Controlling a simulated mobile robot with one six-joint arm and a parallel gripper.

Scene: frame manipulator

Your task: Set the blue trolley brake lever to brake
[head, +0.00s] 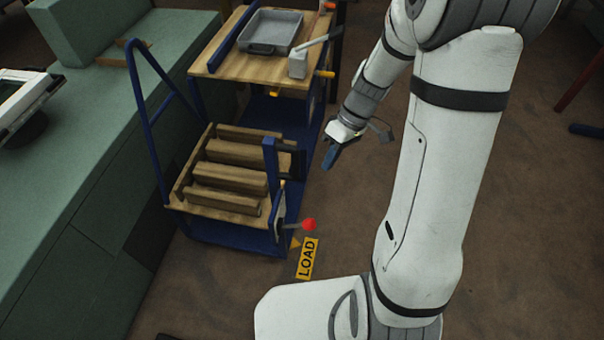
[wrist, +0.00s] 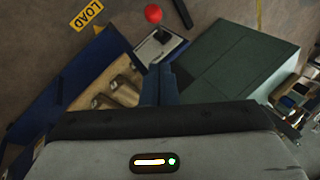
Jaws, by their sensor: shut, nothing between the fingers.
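The blue trolley (head: 225,244) stands left of my arm and carries wooden slats. Its brake lever ends in a red ball knob (head: 309,225) that sticks out to the right from a pale plate at the front right corner. A yellow LOAD label (head: 307,258) lies beside the knob. My gripper (head: 329,160) is shut and empty, above and behind the knob in the head view and apart from it. In the wrist view the blue fingers (wrist: 160,82) are close together below the plate (wrist: 158,47), with the red knob (wrist: 153,14) beyond. No brake mark is readable.
A wooden-topped blue cart (head: 205,64) with a grey tray (head: 271,32) stands behind the trolley. A green bench (head: 90,140) runs along the left. The trolley's blue push handle (head: 150,110) rises at its left.

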